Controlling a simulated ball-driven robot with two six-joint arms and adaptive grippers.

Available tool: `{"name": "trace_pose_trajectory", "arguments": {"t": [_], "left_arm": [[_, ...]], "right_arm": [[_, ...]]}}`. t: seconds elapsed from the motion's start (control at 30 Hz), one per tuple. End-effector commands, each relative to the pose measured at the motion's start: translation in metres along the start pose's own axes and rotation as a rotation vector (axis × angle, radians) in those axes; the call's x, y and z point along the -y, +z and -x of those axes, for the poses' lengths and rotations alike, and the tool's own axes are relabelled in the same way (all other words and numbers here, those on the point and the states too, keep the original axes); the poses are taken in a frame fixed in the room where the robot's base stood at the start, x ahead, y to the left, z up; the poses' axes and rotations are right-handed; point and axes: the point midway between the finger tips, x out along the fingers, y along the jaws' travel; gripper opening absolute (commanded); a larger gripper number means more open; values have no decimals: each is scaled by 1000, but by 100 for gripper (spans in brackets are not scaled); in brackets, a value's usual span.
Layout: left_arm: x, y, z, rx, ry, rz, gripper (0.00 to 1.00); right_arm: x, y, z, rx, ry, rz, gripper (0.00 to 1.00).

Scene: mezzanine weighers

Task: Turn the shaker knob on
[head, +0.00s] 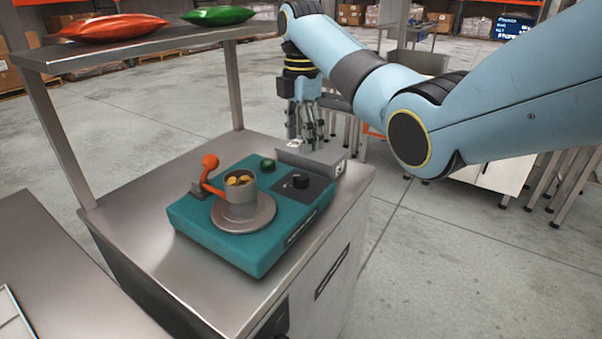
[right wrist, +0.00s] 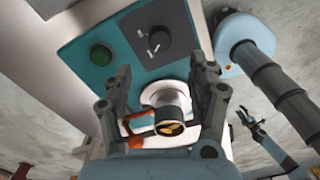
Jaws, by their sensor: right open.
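The teal shaker (head: 190,217) stands on a steel bench. Its black knob (head: 300,181) sits on a dark panel, beside a green button (head: 268,165). In the right wrist view the knob (right wrist: 158,38) shows a light mark, whose meaning I cannot tell. A metal cup (head: 240,205) with yellowish pieces stands on the shaker's round plate, with an orange-knobbed lever (head: 209,163) beside it. My right gripper (head: 307,140) is open, empty and pointing down, above and behind the knob, apart from it. My left gripper (right wrist: 243,117) shows small in the right wrist view; its opening is unclear.
A grey box (head: 312,158) stands behind the shaker, below my right gripper. A steel shelf (head: 150,43) with red (head: 112,28) and green (head: 218,15) bags stands at the left. Steel tables are at the right. The bench's front right corner is clear.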

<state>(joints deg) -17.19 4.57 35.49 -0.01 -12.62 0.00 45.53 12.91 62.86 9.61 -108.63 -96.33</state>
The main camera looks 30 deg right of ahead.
Motion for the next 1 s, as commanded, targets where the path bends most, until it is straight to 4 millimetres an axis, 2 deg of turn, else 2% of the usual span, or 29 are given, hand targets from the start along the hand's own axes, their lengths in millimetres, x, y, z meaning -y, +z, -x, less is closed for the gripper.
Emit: {"name": "trace_pose_trajectory", "arguments": {"t": [0.3,0.5,0.87,1.0], "left_arm": [[0,0,0,0,0,0,40],[0,0,-1,0,0,0,40],[0,0,-2,-1,0,0,40],[0,0,-2,-1,0,0,40]], "right_arm": [[2,-1,-64,0,-4,-3,58],[1,-1,-90,0,-1,-2,58],[1,0,-97,1,0,-2,58],[1,0,-97,1,0,-3,43]]}}
